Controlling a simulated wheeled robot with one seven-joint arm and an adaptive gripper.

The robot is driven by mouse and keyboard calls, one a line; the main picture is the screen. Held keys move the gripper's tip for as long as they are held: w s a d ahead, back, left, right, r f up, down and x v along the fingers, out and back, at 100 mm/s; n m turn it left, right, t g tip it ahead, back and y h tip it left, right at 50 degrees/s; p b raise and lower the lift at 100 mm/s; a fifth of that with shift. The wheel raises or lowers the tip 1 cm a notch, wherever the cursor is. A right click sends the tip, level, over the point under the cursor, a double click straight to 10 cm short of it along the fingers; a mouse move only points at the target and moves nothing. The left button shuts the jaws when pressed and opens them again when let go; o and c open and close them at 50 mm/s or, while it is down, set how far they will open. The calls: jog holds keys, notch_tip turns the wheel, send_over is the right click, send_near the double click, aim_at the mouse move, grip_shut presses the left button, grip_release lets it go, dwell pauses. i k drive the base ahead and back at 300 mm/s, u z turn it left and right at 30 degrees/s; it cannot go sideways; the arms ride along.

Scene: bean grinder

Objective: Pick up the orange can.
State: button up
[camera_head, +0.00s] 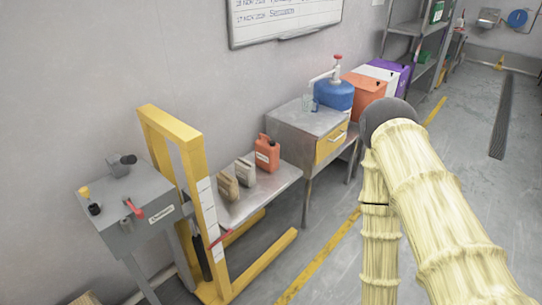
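The orange can (267,155) stands upright on a grey metal shelf (266,192), near its back right end. It is a small jerrycan-like container with a handle on top and a pale label on its front. Two other containers, a grey one (244,173) and a brown one (228,186), stand in a row to its left. My arm, in a pale yellow cover, fills the right side of the view and bends at a dark grey joint. My gripper is out of view, and nothing of mine touches the can.
A yellow frame (192,165) with a pedestal machine (134,205) stands left of the shelf. A metal cabinet (298,125) with a yellow drawer and a blue container (335,93) stands to the right. Orange, white and purple boxes follow behind. The floor at right is mostly clear.

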aim_at(266, 151)
jog(key=u, duration=0.4)
jog(key=i, duration=1.2)
jog(key=z, duration=0.05)
